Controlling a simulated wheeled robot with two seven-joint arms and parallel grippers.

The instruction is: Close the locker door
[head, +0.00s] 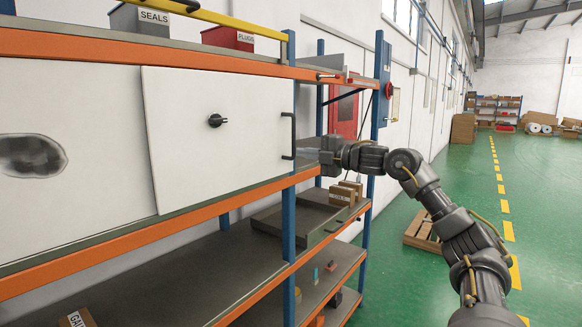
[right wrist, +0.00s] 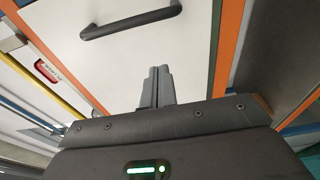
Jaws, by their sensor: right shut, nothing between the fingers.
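In the right wrist view the door (right wrist: 165,45) fills the middle and the handle (right wrist: 130,20) lies beyond the fingertips. My right gripper (head: 318,156) is shut and empty, just right of the handle; its fingers (right wrist: 160,70) point at the door without holding the handle. My left gripper is not in view.
A blue rack post (head: 289,220) and the orange shelf beam (head: 150,238) are close to the door. Grey SEALS (head: 140,20) and red PLUGS (head: 228,38) bins stand on top. Small boxes (head: 345,192) sit on a lower shelf.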

